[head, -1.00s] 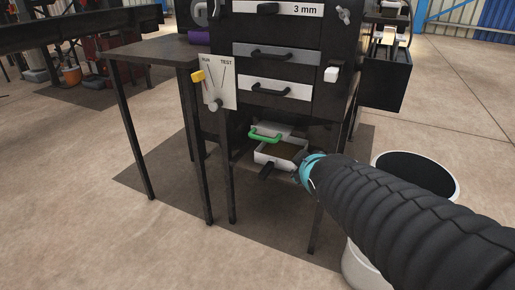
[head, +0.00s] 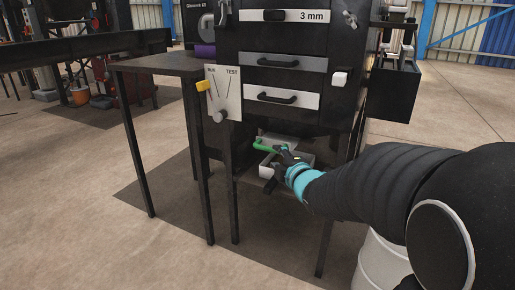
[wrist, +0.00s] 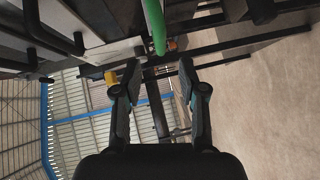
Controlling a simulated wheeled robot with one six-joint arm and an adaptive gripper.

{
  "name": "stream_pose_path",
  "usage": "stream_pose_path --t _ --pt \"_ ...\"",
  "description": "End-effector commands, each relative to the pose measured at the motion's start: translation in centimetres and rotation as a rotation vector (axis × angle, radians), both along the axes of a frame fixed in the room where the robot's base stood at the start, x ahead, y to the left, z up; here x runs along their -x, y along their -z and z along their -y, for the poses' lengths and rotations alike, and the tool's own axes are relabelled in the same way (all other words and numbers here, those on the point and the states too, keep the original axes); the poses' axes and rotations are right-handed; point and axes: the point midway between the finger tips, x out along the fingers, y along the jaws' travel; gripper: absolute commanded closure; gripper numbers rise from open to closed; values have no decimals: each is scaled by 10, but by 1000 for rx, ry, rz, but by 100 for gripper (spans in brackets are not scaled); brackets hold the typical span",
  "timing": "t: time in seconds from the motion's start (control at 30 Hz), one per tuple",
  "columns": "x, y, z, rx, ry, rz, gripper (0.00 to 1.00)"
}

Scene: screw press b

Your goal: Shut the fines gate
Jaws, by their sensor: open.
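A green handle (head: 267,146) juts from under the dark screening machine, above a white open pan; it seems to belong to the fines gate, but no label shows. The gate plate itself is mostly hidden. My gripper (head: 285,158) is at the right end of the handle and partly covers it. In the wrist view the green handle (wrist: 154,25) runs in from the top edge, just ahead of the gap between the fingertips. My gripper (wrist: 158,71) is open there, with nothing between its fingers. Contact with the handle cannot be told.
The white pan (head: 267,169) sits right below the handle, partly behind my gripper. Drawers with black handles (head: 277,97) are above. A white bin (head: 380,250) stands at the right.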

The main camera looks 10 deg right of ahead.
Motion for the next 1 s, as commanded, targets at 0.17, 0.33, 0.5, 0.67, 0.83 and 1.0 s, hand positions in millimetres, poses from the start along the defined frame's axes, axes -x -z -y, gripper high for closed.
stream_pose_path --t 0.17,0.33,0.5,0.67,0.83,1.0 --pt "-32 7 -6 -2 -1 -3 59" --pt "-58 11 -10 -2 0 -3 59" --pt "-77 12 -13 -1 0 -1 59" --pt "-84 14 -15 -1 0 -1 59" --pt "-86 13 -15 -1 0 -1 59" --pt "-85 13 -15 -1 1 -1 71"
